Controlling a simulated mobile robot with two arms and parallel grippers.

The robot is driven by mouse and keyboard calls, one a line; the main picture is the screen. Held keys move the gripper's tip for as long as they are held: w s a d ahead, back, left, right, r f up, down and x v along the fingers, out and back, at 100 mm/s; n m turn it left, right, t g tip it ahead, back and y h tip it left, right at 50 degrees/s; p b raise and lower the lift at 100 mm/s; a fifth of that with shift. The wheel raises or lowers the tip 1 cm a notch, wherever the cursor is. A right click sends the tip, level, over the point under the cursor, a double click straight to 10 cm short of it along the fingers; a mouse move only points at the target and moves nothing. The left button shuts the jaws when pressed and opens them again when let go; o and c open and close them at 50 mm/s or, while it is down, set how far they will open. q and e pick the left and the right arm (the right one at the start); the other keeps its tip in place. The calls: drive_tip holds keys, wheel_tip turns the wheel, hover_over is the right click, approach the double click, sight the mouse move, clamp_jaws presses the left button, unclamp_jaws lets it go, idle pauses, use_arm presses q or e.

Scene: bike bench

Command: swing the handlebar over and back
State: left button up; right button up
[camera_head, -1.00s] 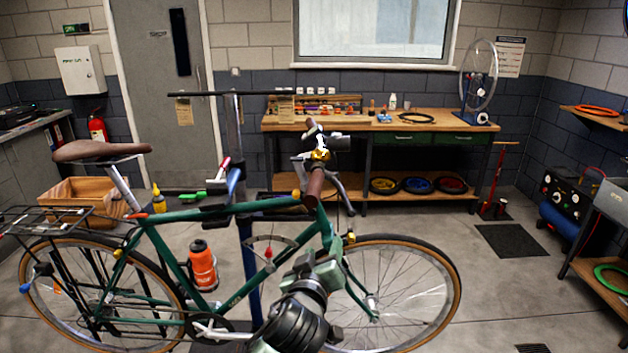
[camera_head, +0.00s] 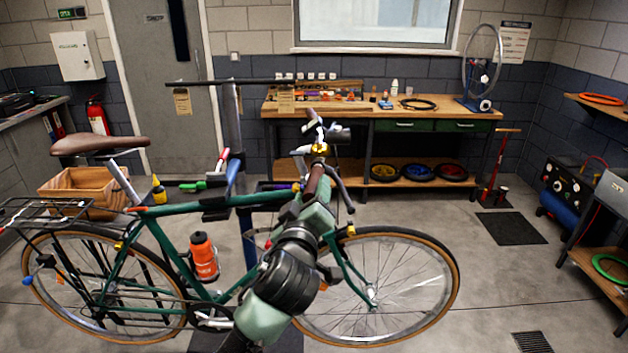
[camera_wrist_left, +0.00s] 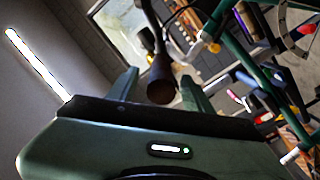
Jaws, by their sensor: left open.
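A green bicycle (camera_head: 190,208) is held on a stand, its front wheel (camera_head: 440,290) to the right. Its handlebar (camera_head: 319,150) has a brown near grip (camera_head: 315,182). My left gripper (camera_head: 309,196) is at the near end of this grip, with the arm below it. In the left wrist view, the round end of the brown grip (camera_wrist_left: 162,88) lies between the two spread fingers of my left gripper (camera_wrist_left: 160,90), with gaps visible on both sides. The gripper hides part of the frame and fork. My right gripper is not in view.
The blue stand post (camera_head: 248,238) rises behind the frame. A wooden workbench (camera_head: 440,115) stands along the back wall. An orange bottle (camera_head: 204,258) sits on the frame. Open floor (camera_head: 520,285) lies to the right of the front wheel.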

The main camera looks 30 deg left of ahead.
use_arm(q)
drive_tip(key=x, duration=0.4)
drive_tip(key=shift+f+p, duration=0.15)
drive_tip(key=shift+p, duration=0.25)
drive_tip(key=shift+s+d, duration=0.1)
drive_tip(key=shift+s, duration=0.1)
drive_tip(key=shift+c, duration=0.5)
clamp_jaws()
idle(0.4)
